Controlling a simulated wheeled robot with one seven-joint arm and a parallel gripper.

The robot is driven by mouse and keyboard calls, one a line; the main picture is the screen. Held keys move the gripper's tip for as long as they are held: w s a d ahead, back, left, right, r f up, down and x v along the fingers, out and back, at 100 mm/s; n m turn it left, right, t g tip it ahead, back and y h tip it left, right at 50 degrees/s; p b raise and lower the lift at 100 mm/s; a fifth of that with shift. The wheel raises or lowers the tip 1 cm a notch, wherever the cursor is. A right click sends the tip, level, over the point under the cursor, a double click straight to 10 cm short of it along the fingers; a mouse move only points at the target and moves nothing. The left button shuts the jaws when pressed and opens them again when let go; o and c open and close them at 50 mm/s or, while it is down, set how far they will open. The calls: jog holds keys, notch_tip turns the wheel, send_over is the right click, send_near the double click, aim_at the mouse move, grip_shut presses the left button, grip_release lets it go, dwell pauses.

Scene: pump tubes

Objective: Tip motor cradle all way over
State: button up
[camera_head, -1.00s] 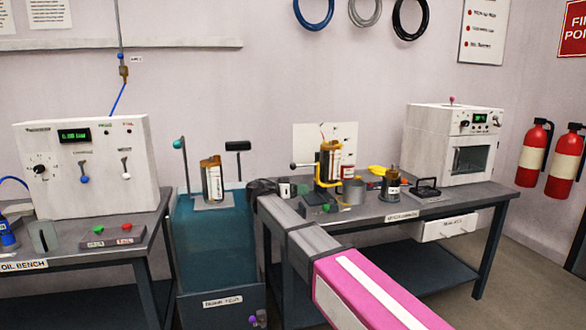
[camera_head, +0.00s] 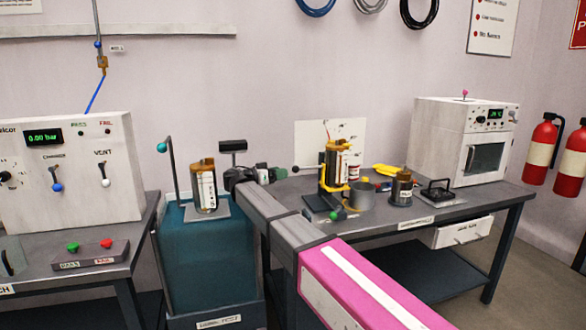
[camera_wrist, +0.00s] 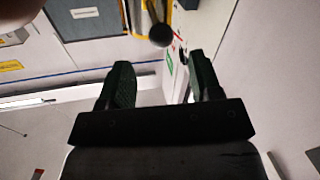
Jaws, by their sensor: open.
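The motor cradle (camera_head: 327,182) is a yellow frame on the right bench. It holds an upright brown motor with a white label (camera_head: 340,160). A lever with a dark ball knob (camera_head: 297,170) sticks out from its left side. My gripper (camera_head: 278,173) is just left of this knob, its fingers pointing right. In the wrist view my gripper (camera_wrist: 162,80) is open and empty, with dark green fingers. The knob (camera_wrist: 160,36) shows beyond the fingertips, roughly in line with the gap. Part of the yellow cradle (camera_wrist: 143,18) shows behind it.
My arm crosses the bench's front left corner.

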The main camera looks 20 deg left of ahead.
aim_at(296, 168)
jog(key=x, duration=0.7)
jog(key=shift+w+d, duration=0.2)
jog(key=shift+w, duration=0.05)
grip_shut()
jog(key=shift+r, duration=0.1)
